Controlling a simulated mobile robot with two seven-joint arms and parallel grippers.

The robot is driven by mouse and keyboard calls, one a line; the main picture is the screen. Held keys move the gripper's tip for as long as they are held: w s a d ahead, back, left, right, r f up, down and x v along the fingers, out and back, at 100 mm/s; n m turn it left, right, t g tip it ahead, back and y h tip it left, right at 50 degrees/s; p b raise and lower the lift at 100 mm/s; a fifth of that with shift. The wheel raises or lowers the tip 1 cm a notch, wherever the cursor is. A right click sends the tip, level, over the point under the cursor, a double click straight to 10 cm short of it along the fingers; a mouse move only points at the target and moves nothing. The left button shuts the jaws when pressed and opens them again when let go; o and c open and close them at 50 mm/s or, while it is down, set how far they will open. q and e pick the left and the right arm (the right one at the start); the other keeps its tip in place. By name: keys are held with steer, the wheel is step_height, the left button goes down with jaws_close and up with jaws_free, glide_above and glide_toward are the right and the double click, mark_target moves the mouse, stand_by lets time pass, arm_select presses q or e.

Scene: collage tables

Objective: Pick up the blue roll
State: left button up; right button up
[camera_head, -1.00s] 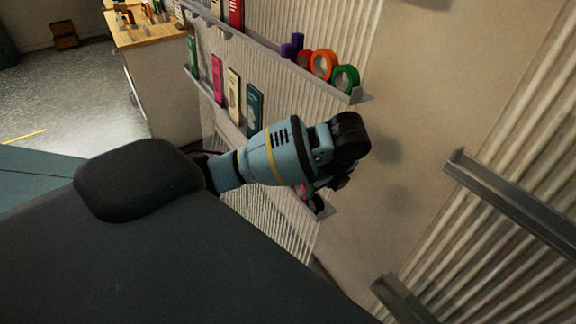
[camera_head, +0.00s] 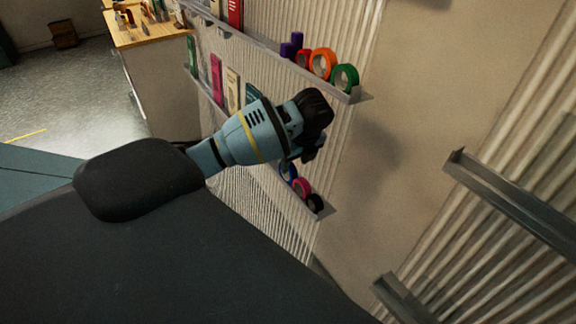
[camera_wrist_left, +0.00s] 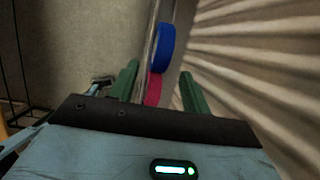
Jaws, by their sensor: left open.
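The blue roll (camera_wrist_left: 163,47) stands on the lower wall shelf and shows clearly in the left wrist view, ahead of my left gripper and between the lines of its two green fingers. In the head view the blue roll (camera_head: 289,172) is partly hidden behind my left gripper (camera_head: 316,145). My right gripper is not in view.
On the lower shelf, the pink roll (camera_head: 302,187) and a black roll (camera_head: 314,203) stand beside the blue one. The upper shelf (camera_head: 358,97) holds purple, red, orange (camera_head: 322,63) and green (camera_head: 345,77) rolls. Booklets stand further left. An empty shelf rail (camera_head: 520,205) is at right.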

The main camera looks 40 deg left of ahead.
arm_select(q)
steer(key=shift+a, duration=0.1)
steer(key=shift+w+a, duration=0.1)
steer(key=shift+a, duration=0.25)
steer(key=shift+a+x, duration=0.1)
steer(key=shift+x, duration=1.2)
steer(key=shift+a+x, duration=0.15)
steer(key=shift+x, duration=1.15)
steer(key=shift+w+r, duration=0.1)
jaws_close()
